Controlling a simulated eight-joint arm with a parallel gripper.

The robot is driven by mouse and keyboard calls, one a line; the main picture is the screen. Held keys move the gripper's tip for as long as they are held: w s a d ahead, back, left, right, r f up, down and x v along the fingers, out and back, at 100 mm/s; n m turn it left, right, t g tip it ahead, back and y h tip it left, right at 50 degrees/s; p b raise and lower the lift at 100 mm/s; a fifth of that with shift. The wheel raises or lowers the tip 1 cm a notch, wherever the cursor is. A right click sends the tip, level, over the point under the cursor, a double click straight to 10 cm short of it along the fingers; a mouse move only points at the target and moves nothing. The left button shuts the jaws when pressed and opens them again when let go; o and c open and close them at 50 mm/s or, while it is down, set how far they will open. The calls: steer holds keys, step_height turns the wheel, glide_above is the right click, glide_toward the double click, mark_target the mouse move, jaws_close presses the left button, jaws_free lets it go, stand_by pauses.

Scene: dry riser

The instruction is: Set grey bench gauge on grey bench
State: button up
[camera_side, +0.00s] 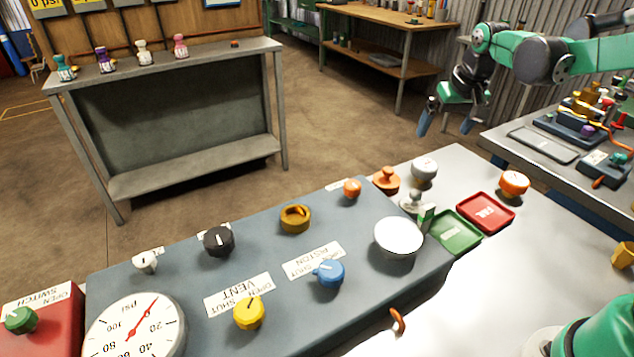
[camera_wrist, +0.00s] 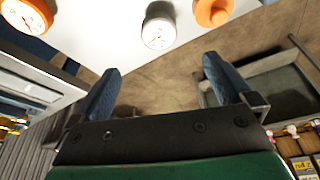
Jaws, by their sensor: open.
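The grey bench gauge (camera_side: 424,168) appears to be the small round grey-sided gauge with a white face, standing on the white table behind the red and green trays. In the wrist view the gauge (camera_wrist: 158,30) shows at the top, beyond the fingertips and roughly between them. A grey bench (camera_side: 190,63) stands at the back left, with several small coloured items along its top and a lower shelf. My gripper (camera_side: 446,123) is open and empty, in the air above and behind the gauge. Its two blue fingers (camera_wrist: 160,70) are wide apart in the wrist view and touch nothing.
An orange gauge (camera_side: 514,183) and an orange knob (camera_side: 386,179) flank the grey gauge. A red tray (camera_side: 486,212) and a green tray (camera_side: 455,231) lie in front. A blue-grey panel (camera_side: 265,256) with valves and a large dial fills the foreground. The grey bench's top has clear stretches.

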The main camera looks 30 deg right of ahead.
steer(key=s+a+n+t+y, duration=0.1)
steer(key=s+a+n+t, duration=0.3)
steer(key=s+a, duration=0.7)
steer(key=shift+a+r, duration=0.45)
steer(key=shift+a, duration=0.75)
